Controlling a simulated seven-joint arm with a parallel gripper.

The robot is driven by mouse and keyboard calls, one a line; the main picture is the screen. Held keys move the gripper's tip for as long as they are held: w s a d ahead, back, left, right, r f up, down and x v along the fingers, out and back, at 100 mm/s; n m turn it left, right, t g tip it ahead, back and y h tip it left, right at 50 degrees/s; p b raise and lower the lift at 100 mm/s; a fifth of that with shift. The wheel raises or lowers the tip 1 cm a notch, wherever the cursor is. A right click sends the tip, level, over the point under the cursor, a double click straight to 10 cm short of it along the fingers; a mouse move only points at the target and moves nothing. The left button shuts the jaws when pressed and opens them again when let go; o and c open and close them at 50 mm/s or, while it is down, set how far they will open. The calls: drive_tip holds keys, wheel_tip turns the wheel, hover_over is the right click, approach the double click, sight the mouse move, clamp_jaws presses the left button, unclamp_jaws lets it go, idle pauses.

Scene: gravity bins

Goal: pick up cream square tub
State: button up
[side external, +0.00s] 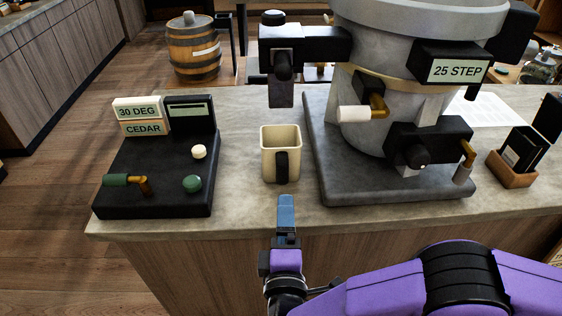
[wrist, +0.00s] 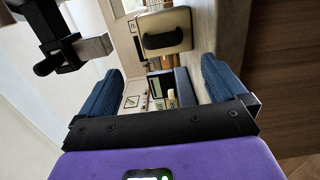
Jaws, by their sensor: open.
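The cream square tub (side external: 268,145) stands upright on the counter, with a black handle on its near side. In the wrist view the tub (wrist: 177,20) shows at the top, beyond the fingertips, with its black handle towards me. My gripper (side external: 287,205) is in front of the tub, apart from it, near the counter's front edge. In the wrist view my gripper (wrist: 162,68) has its two blue fingers spread wide, with nothing between them. The tub's far side is hidden.
A black control panel (side external: 155,172) with knobs and "30 DEG" and "CEDAR" blocks stands to the left. A large grey machine (side external: 375,120) on a stone base stands close on the right, its black spout (side external: 282,80) behind the tub. Bare counter (side external: 245,200) lies around the tub.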

sight(285, 165)
drive_tip(key=w, duration=1.3)
drive_tip(key=shift+w+d+f, duration=0.15)
drive_tip(key=shift+w+d, duration=0.05)
drive_tip(key=shift+d, duration=0.2)
drive_tip(key=c, duration=1.2)
drive_tip(key=shift+o, duration=0.2)
drive_tip(key=shift+r, duration=0.75)
wheel_tip(285, 165, up, 2)
drive_tip(key=s+a, duration=0.2)
drive_tip(key=s, duration=3)
